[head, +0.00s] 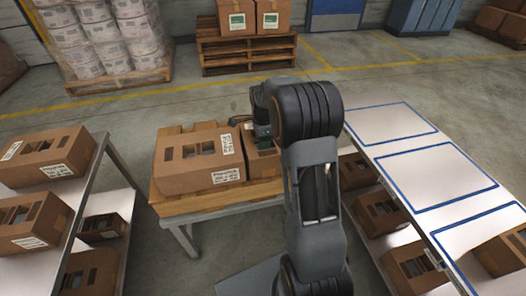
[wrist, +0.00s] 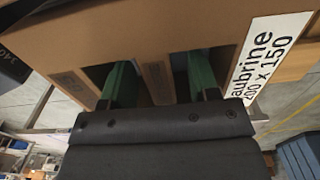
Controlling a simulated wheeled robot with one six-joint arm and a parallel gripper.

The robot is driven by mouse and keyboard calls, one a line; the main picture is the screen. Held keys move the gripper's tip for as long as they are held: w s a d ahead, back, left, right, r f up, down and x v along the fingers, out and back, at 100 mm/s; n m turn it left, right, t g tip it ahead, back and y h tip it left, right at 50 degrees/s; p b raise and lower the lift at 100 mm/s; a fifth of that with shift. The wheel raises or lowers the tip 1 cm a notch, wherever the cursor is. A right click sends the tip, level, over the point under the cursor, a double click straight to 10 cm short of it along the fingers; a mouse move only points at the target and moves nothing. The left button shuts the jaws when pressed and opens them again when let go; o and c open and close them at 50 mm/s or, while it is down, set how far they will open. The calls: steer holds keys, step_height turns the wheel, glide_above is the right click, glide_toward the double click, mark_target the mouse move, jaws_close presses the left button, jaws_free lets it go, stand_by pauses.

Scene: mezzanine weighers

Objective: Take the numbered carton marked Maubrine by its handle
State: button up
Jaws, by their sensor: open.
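The carton marked Maubrine (wrist: 140,25) fills the top of the wrist view; its white label (wrist: 268,62) reads "aubrine" with the first letter cut off. A cardboard strip (wrist: 156,82) runs between two dark openings in it. The green fingers of my gripper (wrist: 157,88) stand apart, one at each opening, with the strip between them. I cannot tell whether they touch it. In the head view my gripper (head: 262,142) is over a small brown carton (head: 263,166) on the middle table, mostly hidden behind my arm.
A larger labelled carton (head: 198,160) stands close on the left, on the same wooden pallet (head: 215,200). Shelved tables with more cartons flank both sides; the right tabletop (head: 420,165) has blue-outlined empty areas. Pallets with a wrapped stack (head: 110,45) and boxes stand behind.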

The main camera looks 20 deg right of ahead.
steer(key=shift+f, duration=0.7)
jaws_close()
